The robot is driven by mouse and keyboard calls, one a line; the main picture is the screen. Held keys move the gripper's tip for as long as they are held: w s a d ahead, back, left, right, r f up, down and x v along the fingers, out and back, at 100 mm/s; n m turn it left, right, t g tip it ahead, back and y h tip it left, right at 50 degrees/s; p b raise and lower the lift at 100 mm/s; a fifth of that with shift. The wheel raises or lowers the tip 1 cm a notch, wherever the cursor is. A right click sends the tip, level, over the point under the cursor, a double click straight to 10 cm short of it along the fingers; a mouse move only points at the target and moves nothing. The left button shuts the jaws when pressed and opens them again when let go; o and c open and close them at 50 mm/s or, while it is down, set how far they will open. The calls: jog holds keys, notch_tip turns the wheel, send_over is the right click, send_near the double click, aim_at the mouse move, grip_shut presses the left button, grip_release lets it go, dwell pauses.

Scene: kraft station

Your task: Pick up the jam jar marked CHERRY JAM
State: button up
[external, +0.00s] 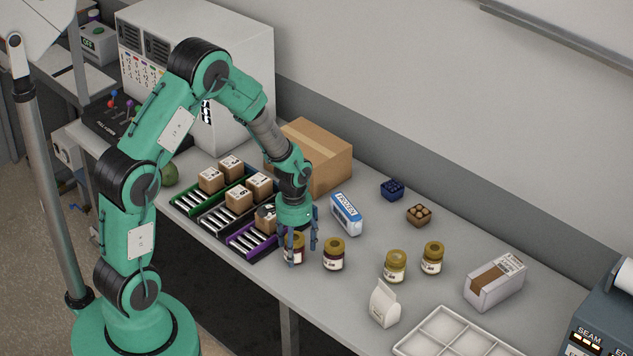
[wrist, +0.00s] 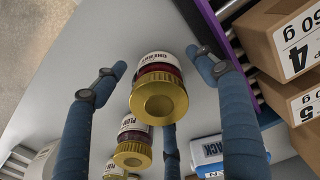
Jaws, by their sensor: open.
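A jam jar with a gold lid and dark red contents (wrist: 160,88) stands between the fingers of my gripper (wrist: 157,60) in the wrist view. Its white label is partly seen and looks like CHERRY, but I cannot read it fully. In the external view the same jar (external: 296,250) is partly hidden behind the blue fingers of my gripper (external: 302,257), which reach down around it. My gripper is open; in the wrist view there are gaps between the jar and the left and right fingertips. A second dark jar (external: 333,254) stands just to the right.
A FROZEN pack (external: 346,213) lies behind the jars. The purple rack (external: 252,241) with boxes is close at the left. A white carton (external: 384,304) and divided tray (external: 452,336) are at front right.

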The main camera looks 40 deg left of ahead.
aim_at(295, 237)
dwell(0.3)
jog(key=c, duration=1.7)
jog(key=shift+r, duration=0.15)
jog(key=shift+r, duration=0.55)
notch_tip(295, 237, up, 2)
jog(key=shift+r+p, duration=0.1)
jog(key=shift+p, duration=0.2)
jog(key=s, duration=0.5)
jog(key=s+r, duration=0.1)
jog(key=s, duration=1)
jog(key=shift+d+r+p, duration=0.15)
jog(key=shift+r+p, duration=0.05)
jog(key=shift+p, duration=0.2)
